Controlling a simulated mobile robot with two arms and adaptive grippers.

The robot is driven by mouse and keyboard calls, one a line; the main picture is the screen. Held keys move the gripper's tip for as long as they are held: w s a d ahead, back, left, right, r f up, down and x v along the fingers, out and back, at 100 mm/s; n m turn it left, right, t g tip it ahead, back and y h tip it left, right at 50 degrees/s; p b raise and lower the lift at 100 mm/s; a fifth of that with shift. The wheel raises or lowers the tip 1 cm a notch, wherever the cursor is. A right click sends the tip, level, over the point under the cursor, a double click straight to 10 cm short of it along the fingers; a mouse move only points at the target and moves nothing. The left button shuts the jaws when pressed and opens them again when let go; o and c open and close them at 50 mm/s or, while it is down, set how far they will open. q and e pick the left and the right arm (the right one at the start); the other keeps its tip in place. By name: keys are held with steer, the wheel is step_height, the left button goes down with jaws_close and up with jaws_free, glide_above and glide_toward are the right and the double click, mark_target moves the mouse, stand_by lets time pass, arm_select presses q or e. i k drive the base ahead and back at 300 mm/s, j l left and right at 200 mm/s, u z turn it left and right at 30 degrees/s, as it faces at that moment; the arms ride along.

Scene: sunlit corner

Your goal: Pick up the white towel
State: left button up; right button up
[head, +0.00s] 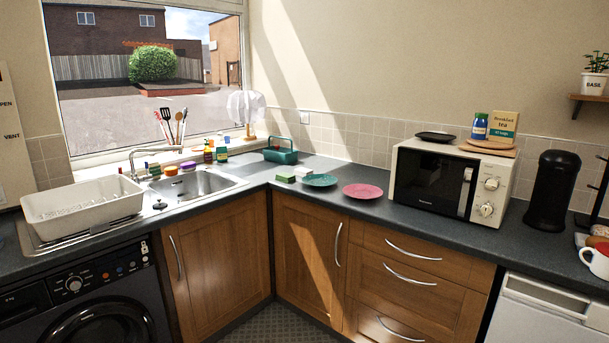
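A white cloth-like thing (246,105) stands at the window's right end, above a wooden piece on the sill. It may be the white towel, but its shape is too small to tell. A small pale block (304,170) lies on the corner worktop behind a green sponge (285,178); I cannot tell whether it is folded cloth. Neither of my grippers shows in the head view.
The dark worktop (325,202) carries a teal plate (319,181), a pink plate (363,192), a teal caddy (281,156) and a microwave (433,182). A white dish rack (85,207) stands left of the sink (190,186). Bottles line the sill.

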mark_target(302, 171)
steer(key=i+j, duration=0.3)
steer(key=i, duration=0.15)
steer(key=i+j, duration=0.25)
steer(key=i, duration=0.2)
steer(key=i+j, duration=0.3)
steer(key=i, duration=0.15)
steer(key=j+u, duration=0.05)
